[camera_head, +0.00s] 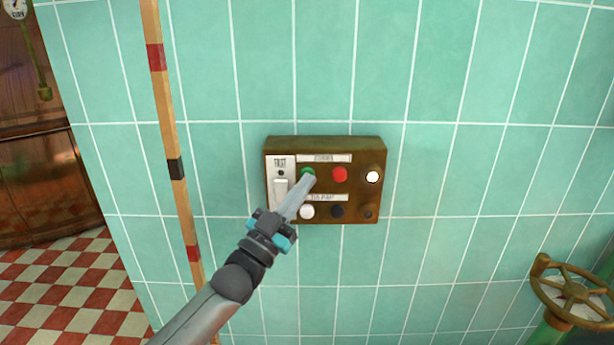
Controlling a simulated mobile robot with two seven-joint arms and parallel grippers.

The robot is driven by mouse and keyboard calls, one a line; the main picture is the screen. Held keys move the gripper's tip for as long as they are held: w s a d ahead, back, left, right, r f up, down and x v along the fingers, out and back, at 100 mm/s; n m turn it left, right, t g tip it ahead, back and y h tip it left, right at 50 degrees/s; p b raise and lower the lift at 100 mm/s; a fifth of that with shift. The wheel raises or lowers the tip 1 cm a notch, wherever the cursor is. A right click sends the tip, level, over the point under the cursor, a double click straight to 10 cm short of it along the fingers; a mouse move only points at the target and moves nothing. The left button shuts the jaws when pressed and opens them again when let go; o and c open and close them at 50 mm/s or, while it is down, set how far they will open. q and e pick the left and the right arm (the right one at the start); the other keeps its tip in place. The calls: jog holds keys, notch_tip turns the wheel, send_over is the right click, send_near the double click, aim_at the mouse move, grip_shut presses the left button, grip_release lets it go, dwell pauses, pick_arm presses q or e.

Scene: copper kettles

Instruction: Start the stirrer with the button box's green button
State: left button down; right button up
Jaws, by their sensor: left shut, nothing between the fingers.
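The button box (325,215) is a brown metal box on the green tiled wall, near the middle of the head view. Its green button (308,171) is at the upper left, under a label strip (324,158), and is partly hidden by my left gripper. My left gripper (308,181) is shut and empty, its fingertips at the green button's lower edge. I cannot tell whether they touch it. A red button (339,174) and a white button (372,177) are to the right in the same row. My right gripper is not in view.
A white switch plate marked FAST (280,163) is at the box's left. White (307,212) and dark (337,211) buttons are below. A striped wooden pole (175,168) stands left of the box. A valve handwheel (570,288) is at the lower right. A copper vessel (40,150) is at the far left.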

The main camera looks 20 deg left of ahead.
pick_arm(q)
jog(key=shift+s+d+p, duration=0.25)
jog(key=shift+s+p, duration=0.5)
jog(key=shift+s, duration=0.1)
jog(key=s+p, duration=0.1)
jog(key=s, duration=0.1)
jog(key=s+d+p, duration=0.1)
jog(key=s+p, duration=0.1)
jog(key=shift+s+d, duration=0.2)
jog(key=shift+s, duration=0.2)
